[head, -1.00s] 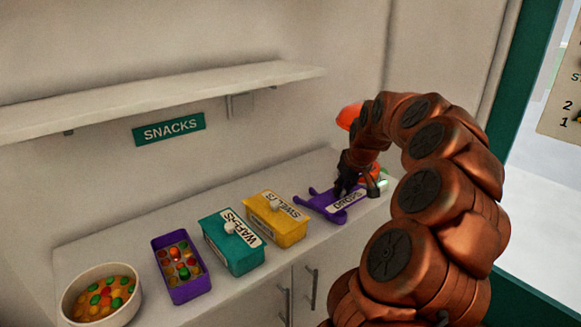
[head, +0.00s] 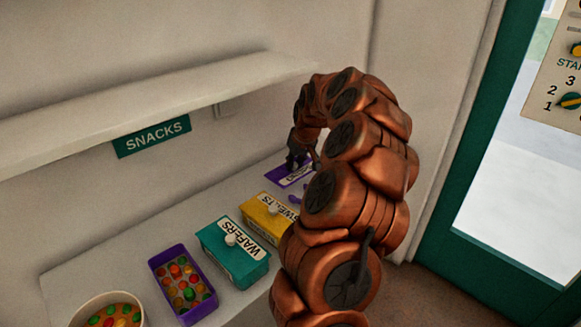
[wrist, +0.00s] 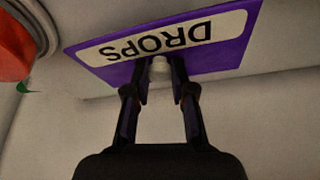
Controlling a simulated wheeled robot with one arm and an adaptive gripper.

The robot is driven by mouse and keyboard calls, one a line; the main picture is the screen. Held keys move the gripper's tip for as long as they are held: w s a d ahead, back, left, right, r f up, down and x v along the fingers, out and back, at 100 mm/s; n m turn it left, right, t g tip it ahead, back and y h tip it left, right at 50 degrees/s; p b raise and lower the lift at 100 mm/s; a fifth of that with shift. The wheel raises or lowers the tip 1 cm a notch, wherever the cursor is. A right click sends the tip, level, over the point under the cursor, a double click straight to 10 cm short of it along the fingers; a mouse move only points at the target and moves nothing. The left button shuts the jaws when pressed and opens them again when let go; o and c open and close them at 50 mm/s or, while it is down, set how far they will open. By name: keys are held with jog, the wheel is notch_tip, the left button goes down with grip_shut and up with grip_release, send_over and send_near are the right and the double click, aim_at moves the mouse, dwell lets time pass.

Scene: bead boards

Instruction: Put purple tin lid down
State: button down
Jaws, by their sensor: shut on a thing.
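The purple tin lid (head: 283,181), with its white DROPS label, is at the far end of the counter (head: 130,238), beyond the yellow tin, partly hidden by my arm. It also shows in the wrist view (wrist: 215,61), with its label upside down there. My gripper (head: 297,160) is over the lid, its fingers (wrist: 160,70) shut on the lid's pale knob. I cannot tell whether the lid touches the counter. The open purple tin (head: 205,306), full of coloured sweets, stands at the near left.
A teal WAFERS tin (head: 225,266) and a yellow SWEETS tin (head: 254,226) stand between the open tin and the lid. A bowl of sweets (head: 85,306) is at the near left. A shelf (head: 150,107) overhangs the back. A red thing (wrist: 14,50) is beside the lid.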

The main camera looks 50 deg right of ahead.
aim_at(295, 171)
jog(key=shift+a+f, duration=0.1)
jog(key=shift+f, duration=1.55)
jog(key=shift+f, duration=0.1)
jog(key=shift+f, duration=0.1)
jog(key=c, duration=1)
grip_release()
